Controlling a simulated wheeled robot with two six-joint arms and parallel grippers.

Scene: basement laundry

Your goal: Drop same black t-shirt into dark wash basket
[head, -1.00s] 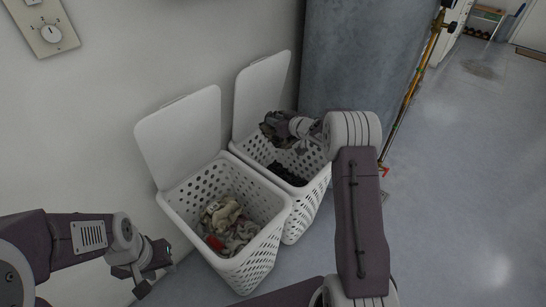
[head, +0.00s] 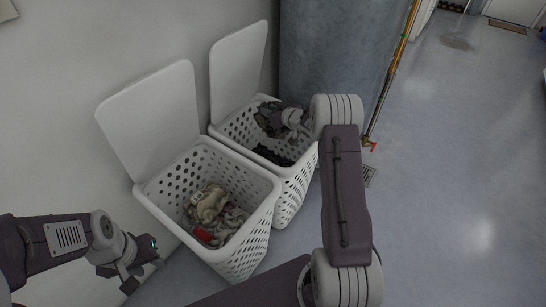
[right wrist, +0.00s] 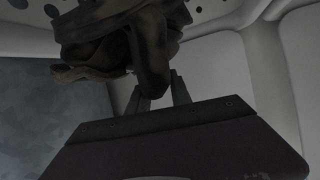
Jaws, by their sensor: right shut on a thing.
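The black t-shirt (right wrist: 120,45) is a dark, bunched cloth at the top of the right wrist view, between my right gripper's fingers (right wrist: 160,92). In the head view my right gripper (head: 283,120) is shut on this dark cloth (head: 268,117) over the far part of the rear white basket (head: 294,181), at about rim height. The rear basket has its lid up and dark clothes (head: 273,155) inside. Whether the held cloth touches the basket is unclear. My left gripper (head: 143,277) is open and empty at the lower left, beside the front basket.
The front white basket (head: 259,226), lid up, holds light clothes and a red piece (head: 203,235). A wall is behind the baskets. A blue-grey panel (head: 335,60) and a yellowish pipe (head: 391,75) stand behind and right.

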